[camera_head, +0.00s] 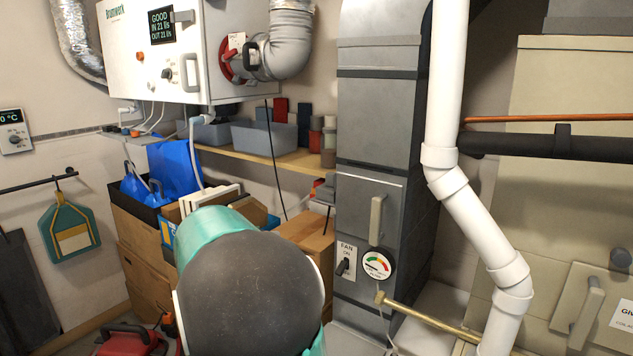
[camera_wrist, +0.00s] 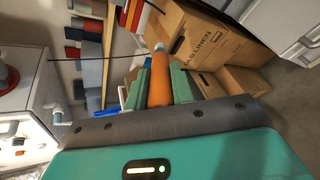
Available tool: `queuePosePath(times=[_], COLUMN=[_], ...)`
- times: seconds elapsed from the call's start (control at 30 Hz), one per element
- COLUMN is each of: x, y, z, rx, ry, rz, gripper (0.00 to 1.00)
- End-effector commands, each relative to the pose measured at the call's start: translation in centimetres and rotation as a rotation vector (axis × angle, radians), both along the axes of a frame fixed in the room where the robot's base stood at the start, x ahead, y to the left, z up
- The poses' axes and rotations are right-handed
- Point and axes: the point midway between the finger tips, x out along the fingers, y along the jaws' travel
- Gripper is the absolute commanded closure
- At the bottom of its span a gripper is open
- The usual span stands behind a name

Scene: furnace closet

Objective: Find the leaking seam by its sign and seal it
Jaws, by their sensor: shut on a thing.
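In the wrist view, my gripper (camera_wrist: 160,82) is shut on an orange cylinder (camera_wrist: 160,93) with a pale, narrower end. I cannot tell for sure what this tool is. In the head view my own arm hides the gripper. A grey metal duct (camera_head: 378,110) stands upright at centre, with dark seam bands across it. Its lower part has a handled panel, a fan switch (camera_head: 346,262) and a round gauge (camera_head: 377,264). A flexible grey duct (camera_head: 289,45) joins the white ventilation unit (camera_head: 165,55) at a red collar (camera_head: 228,60). No leak sign is clear on any seam.
White pipe (camera_head: 449,90) runs down right of the duct; a brass-coloured pipe (camera_head: 430,322) crosses low. A wooden shelf (camera_head: 262,160) holds bins. Cardboard boxes (camera_wrist: 220,38) stand beyond my gripper. A red object (camera_head: 128,339) lies low.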

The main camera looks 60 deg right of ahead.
Motion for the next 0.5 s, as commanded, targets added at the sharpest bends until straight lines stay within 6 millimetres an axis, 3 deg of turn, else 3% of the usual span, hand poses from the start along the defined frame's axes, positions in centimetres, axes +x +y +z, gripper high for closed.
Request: queuePosePath(times=[0.1, 0.3, 0.5], x=[-4.4, -10.8, -14.2], y=[-2.7, -5.3, -6.0], z=[4.8, 11.5, 14.9], rx=[-0.114, -0.261, -0.327], ry=[-0.009, -0.015, -0.012], rz=[0.006, -0.007, -0.027], gripper=[1.0, 1.0, 1.0])
